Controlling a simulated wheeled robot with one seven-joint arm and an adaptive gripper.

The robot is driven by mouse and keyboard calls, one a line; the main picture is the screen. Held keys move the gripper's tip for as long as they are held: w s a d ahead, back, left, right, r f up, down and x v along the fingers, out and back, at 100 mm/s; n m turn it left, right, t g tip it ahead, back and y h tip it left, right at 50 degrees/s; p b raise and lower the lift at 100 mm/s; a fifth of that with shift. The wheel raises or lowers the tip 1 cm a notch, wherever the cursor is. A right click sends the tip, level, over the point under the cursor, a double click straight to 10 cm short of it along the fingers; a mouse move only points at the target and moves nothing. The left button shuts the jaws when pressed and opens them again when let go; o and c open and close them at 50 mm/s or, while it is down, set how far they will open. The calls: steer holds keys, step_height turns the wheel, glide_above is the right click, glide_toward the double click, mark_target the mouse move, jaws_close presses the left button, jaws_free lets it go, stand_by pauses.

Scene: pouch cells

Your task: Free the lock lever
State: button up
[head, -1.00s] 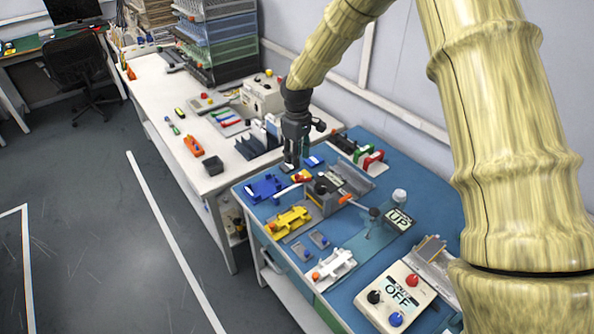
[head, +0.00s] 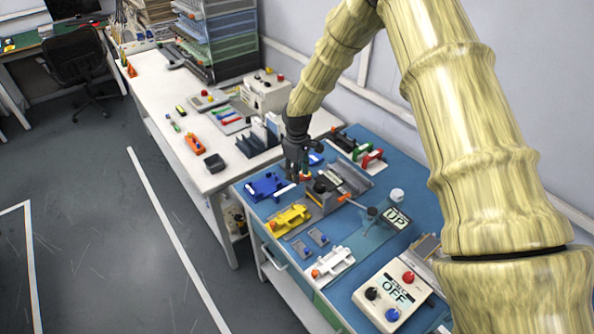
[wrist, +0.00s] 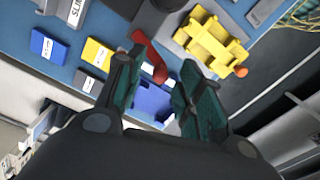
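A red lever (wrist: 148,55) shows in the wrist view, with a rounded end pointing toward my gripper. I take it to be the lock lever. In the head view a small red part (head: 305,177) shows just below my fingers. My gripper (wrist: 160,62) is open, its two dark green pads apart. The lever lies between the fingertips in the picture, nearer the left finger. I cannot tell whether they touch. In the head view my gripper (head: 300,174) points down over the blue bench, and its fingers partly hide the lever's surroundings.
A blue fixture (head: 264,187) and a yellow fixture (head: 288,220) stand beside the lever. A grey press-like fixture (head: 325,190) with an orange-tipped handle is close on the right. An UP sign (head: 397,218) and a control box reading OFF (head: 385,292) stand nearer the front.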

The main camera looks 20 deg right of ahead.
steer(key=shift+c, duration=0.2)
jaws_close()
steer(key=shift+w, duration=0.1)
steer(key=shift+w+d+r+m+b, duration=0.1)
steer(key=shift+w+d+m+b, duration=0.55)
steer(key=shift+m, duration=1.65)
steer(key=shift+w+d+f+m+b, duration=0.1)
steer(key=shift+w+d+m+b, duration=0.2)
steer(key=shift+w+m+b, duration=1.35)
steer(key=shift+s+d+r+m+b, duration=0.1)
steer(key=shift+s+d+m+b, duration=0.3)
steer(key=shift+m, duration=2.55)
steer(key=shift+w+d, duration=0.1)
